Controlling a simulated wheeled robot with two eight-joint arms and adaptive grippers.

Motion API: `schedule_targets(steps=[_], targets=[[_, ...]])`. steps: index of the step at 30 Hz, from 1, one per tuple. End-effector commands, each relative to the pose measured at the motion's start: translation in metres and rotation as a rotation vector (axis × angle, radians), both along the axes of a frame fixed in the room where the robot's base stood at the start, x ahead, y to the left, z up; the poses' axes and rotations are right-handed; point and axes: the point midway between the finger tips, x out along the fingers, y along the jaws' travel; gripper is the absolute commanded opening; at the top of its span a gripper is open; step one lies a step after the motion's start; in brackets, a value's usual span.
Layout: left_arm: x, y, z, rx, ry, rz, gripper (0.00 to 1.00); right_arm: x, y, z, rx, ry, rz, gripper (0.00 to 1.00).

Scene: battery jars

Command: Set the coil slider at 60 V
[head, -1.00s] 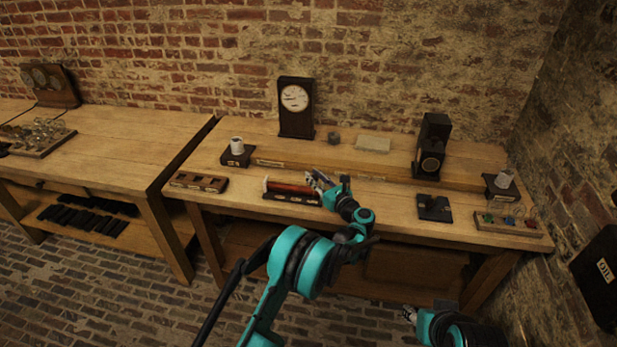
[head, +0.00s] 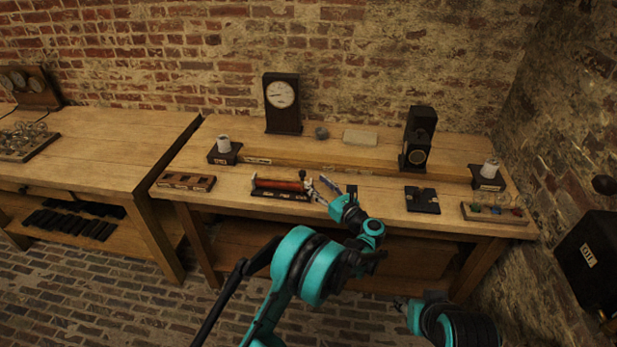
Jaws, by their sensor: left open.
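The coil (head: 278,184) is a reddish-brown cylinder on a dark base near the front edge of the bench. I cannot tell whether a finger touches the coil. A dial meter (head: 281,95) in a tall dark case stands at the back; its reading is not legible. My right gripper (head: 402,304) is low in front of the bench, small and partly hidden by its own arm.
A wooden block with slots (head: 186,181) lies left of the coil. A dark plate (head: 422,199) and a tray of coloured parts (head: 494,212) lie to the right.

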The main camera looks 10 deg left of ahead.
Motion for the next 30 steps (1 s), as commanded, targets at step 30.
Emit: schedule_targets(steps=[30], targets=[[-0.016, -0.023, 0.057, 0.139, 0.016, -0.085, 0.44, 0.000, 0.000, 0.000, 0.000, 0.000, 0.000, 0.40]])
